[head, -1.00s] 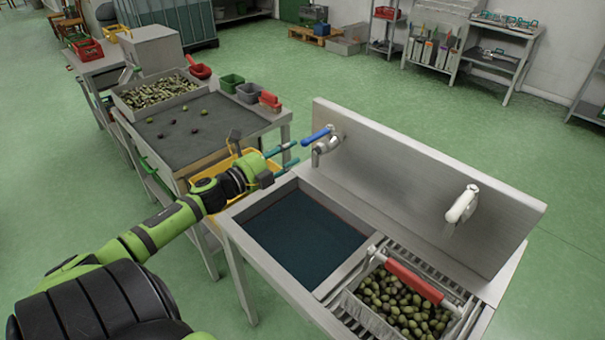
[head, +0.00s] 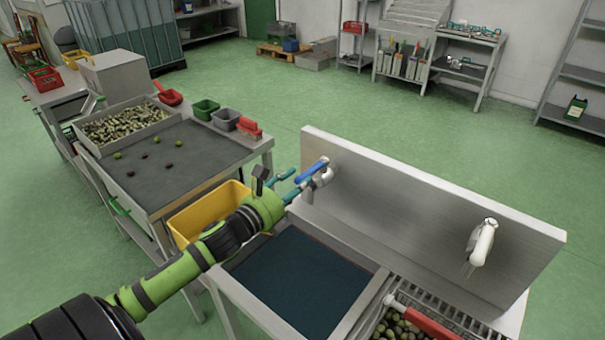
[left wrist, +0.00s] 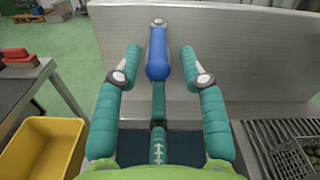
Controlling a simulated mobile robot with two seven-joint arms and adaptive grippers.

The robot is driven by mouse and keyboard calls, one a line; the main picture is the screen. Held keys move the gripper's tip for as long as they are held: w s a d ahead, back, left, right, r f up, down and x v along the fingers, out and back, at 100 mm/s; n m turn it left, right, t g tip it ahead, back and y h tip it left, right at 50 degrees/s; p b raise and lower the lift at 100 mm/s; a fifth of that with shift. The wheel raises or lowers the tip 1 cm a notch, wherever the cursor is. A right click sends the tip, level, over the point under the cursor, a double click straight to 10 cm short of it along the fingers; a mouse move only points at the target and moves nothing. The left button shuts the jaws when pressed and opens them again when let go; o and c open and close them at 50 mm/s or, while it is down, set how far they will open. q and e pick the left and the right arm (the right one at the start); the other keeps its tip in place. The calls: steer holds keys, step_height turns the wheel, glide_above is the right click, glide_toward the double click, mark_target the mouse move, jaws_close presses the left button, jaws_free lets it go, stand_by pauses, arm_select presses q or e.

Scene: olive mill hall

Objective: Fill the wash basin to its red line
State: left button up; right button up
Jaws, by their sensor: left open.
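The wash basin (head: 300,280) is a steel sink with a flat, dark blue-green inside. A thin reddish line shows along its far inner edge. I cannot tell how high any water stands. A tap with a blue lever (head: 312,171) is on the steel back panel above the basin's far left corner. I see no stream from it; its spout is partly hidden. My left gripper (head: 298,178) is open at the lever. In the left wrist view the blue lever (left wrist: 158,55) lies between the two teal fingers (left wrist: 160,58), with a gap on each side.
A second, pale tap (head: 482,242) is on the panel at right. A crate of olives (head: 392,328) with a red handle sits on the slatted drainboard. A yellow bin (head: 205,212) and a sorting table (head: 185,160) are at left. Open green floor lies behind the panel.

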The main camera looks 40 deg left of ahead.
mark_target(303, 175)
arm_select(q)
steer(key=shift+w, duration=1.1)
steer(key=shift+w+p, duration=0.3)
steer(key=shift+w, duration=0.2)
jaws_close()
arm_select(e)
steer(key=shift+w+a+r, duration=0.15)
steer(key=shift+a+r, duration=0.1)
steer(key=shift+a, duration=0.2)
steer(key=shift+w+a+r, duration=0.15)
steer(key=shift+a+r, duration=0.1)
steer(key=shift+a, duration=0.2)
